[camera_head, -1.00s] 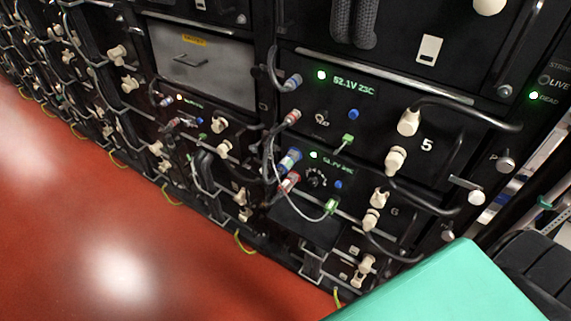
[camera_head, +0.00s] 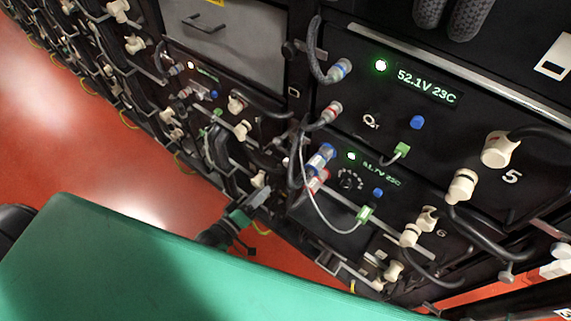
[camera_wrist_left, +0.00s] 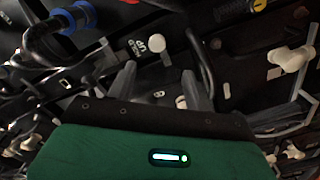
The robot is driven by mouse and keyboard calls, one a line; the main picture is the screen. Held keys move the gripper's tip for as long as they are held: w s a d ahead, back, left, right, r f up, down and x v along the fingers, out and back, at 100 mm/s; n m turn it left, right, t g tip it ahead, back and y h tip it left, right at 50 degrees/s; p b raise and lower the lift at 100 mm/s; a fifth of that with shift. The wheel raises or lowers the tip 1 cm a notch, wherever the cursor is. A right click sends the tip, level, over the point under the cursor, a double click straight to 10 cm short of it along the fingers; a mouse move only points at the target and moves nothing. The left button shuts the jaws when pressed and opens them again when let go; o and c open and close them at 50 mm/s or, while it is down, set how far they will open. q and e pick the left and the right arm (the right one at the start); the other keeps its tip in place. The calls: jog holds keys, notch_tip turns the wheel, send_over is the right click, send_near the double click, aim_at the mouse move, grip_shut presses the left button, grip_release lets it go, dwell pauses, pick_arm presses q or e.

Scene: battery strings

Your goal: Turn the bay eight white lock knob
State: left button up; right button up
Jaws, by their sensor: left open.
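My left gripper (camera_head: 255,203) comes in low from the left in the head view, small and dark, in front of the lower part of the rack. In the left wrist view its two grey fingers (camera_wrist_left: 161,82) stand apart with nothing between them. A round white knob (camera_wrist_left: 158,43) shows just beyond the fingertips, roughly in line with the gap and apart from them. A dark tag with pale marks (camera_wrist_left: 146,46) is beside it; I cannot read a bay number. In the head view a white part (camera_head: 259,179) shows close above the gripper; I cannot tell whether it is the same knob.
Black battery modules with white plugs (camera_head: 501,149) and looping cables (camera_head: 305,160) surround the gripper. In the left wrist view a blue-collared cable plug (camera_wrist_left: 78,15) is at upper left and a white connector (camera_wrist_left: 292,58) at right. Red floor (camera_head: 140,185) lies open at left.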

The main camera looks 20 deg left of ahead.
pick_arm(q)
send_near(286, 165)
jog(key=w, duration=0.1)
jog(key=p+x, duration=0.1)
jog(key=x, duration=0.3)
jog(key=p+x, duration=0.1)
jog(key=x, duration=0.4)
jog(key=shift+d, duration=0.25)
jog(key=shift+c, duration=0.2)
jog(key=c, duration=0.9)
pick_arm(e)
jog(key=s, duration=0.1)
jog(key=s+d, duration=0.1)
jog(key=s+r, duration=0.1)
jog(key=shift+d+r, duration=0.1)
jog(key=shift+d, duration=0.2)
